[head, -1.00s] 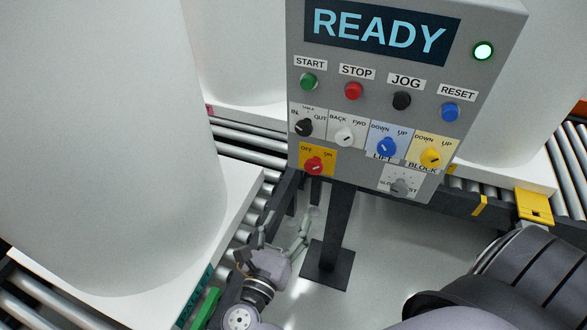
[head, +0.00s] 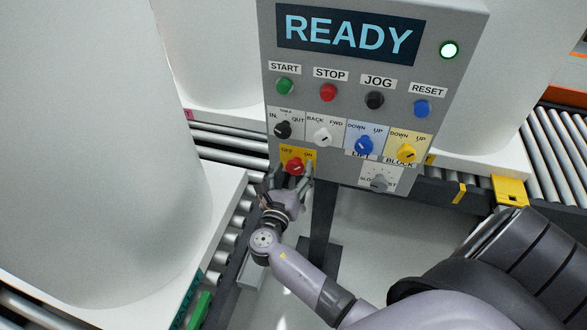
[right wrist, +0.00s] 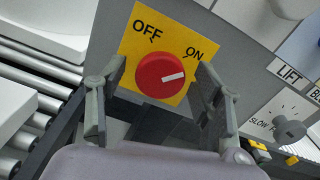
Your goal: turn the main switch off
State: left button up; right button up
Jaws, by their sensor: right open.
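The main switch (head: 295,166) is a red round knob on a yellow OFF/ON plate (head: 287,153) at the lower left of the grey control panel. In the right wrist view the knob (right wrist: 158,75) has a white mark pointing right, on the ON side. My right gripper (head: 292,178) is open just below and in front of the switch. In the right wrist view its fingers (right wrist: 162,82) stand one on each side of the knob, with gaps showing, so they do not appear to grip it. My left gripper is not in view.
The table switch (head: 283,129) sits just above the main switch, and the grey speed knob (head: 379,183) is to the right. Roller conveyors (head: 560,150) and large white tanks (head: 90,150) flank the panel.

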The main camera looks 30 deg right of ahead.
jog(key=shift+w+d, duration=0.1)
jog(key=shift+d, duration=0.05)
jog(key=c, duration=1.2)
jog(key=shift+r+n+p, duration=0.15)
jog(key=shift+n+p, duration=0.25)
jog(key=shift+p, duration=0.3)
jog(key=n+p, duration=0.8)
jog(key=p, duration=0.2)
jog(key=shift+r, duration=0.1)
jog(key=n+p, duration=0.4)
jog(key=n, duration=0.1)
jog(key=shift+n, duration=0.4)
jog(key=shift+f+n+p, duration=0.25)
jog(key=shift+n+p, duration=0.5)
jog(key=shift+n, duration=0.85)
jog(key=shift+f, duration=0.1)
